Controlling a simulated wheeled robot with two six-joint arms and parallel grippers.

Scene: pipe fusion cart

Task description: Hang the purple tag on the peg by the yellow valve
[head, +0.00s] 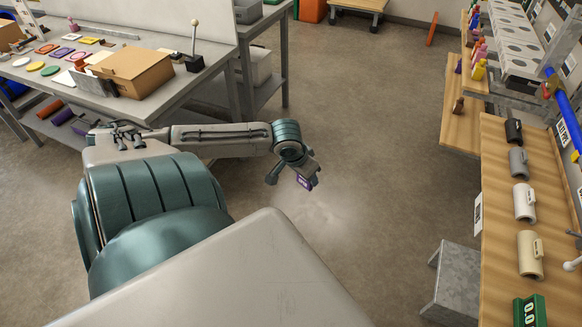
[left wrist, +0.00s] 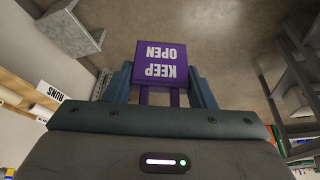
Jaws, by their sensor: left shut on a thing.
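The purple tag (head: 304,182) is in my left gripper (head: 294,177), held out above open floor in the head view. In the left wrist view the purple tag (left wrist: 163,65) sits between the two fingers of my left gripper (left wrist: 160,88), which is shut on it. It reads "KEEP OPEN", upside down in that view. I cannot make out the peg. My right gripper is not in view.
A wooden bench (head: 512,235) with several cylinders stands at the right, beside a grey step (head: 455,277). A grey table (head: 150,107) at the left holds coloured tags and a cardboard box (head: 135,70). The floor (head: 370,150) between is clear.

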